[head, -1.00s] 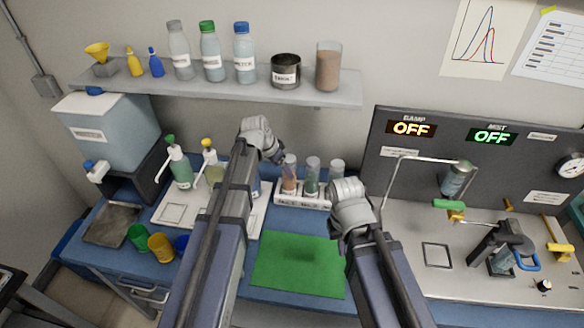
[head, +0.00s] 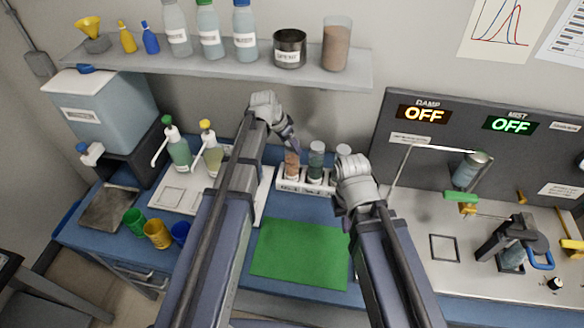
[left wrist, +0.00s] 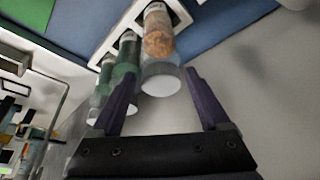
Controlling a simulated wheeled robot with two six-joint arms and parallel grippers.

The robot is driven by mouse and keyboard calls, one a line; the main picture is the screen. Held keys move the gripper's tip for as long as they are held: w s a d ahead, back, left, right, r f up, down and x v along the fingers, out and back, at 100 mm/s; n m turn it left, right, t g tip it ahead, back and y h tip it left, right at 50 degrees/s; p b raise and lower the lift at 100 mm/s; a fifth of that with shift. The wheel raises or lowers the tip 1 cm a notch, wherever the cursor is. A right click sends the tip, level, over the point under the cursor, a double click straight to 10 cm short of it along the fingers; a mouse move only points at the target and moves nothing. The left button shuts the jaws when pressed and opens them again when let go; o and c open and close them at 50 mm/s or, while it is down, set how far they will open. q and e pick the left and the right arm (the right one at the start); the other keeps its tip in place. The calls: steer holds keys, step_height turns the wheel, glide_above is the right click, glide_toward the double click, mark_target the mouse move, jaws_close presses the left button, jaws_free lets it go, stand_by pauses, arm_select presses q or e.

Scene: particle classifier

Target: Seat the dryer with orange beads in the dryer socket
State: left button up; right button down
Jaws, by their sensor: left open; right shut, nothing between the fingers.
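The dryer with orange beads (head: 292,165) stands upright at the left end of a white rack (head: 287,186), beside two other tubes. In the left wrist view its orange beads (left wrist: 158,38) and clear end (left wrist: 161,77) show. My left gripper (head: 296,148) is open at the top of this dryer. The left wrist view shows its two dark fingers (left wrist: 160,88) on either side of the clear end, with no visible grip. My right gripper (head: 354,182) is shut and empty, right of the rack; its fingertips are mostly hidden. I cannot tell which fitting is the dryer socket.
On the right bench stand a bent pipe with a canister (head: 470,170), a green handle (head: 461,197) and a black clamp stand (head: 505,238). A green mat (head: 300,252) lies clear in front. Pump bottles (head: 178,150) stand left; a shelf (head: 215,66) hangs above.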

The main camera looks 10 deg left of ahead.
mark_target(292, 164)
arm_select(q)
steer(key=b+x, duration=0.4)
steer(key=x, duration=0.1)
steer(key=shift+w+d+f, duration=0.15)
steer(key=shift+w+d, duration=0.05)
steer(key=shift+w, duration=0.15)
jaws_close()
stand_by(0.6)
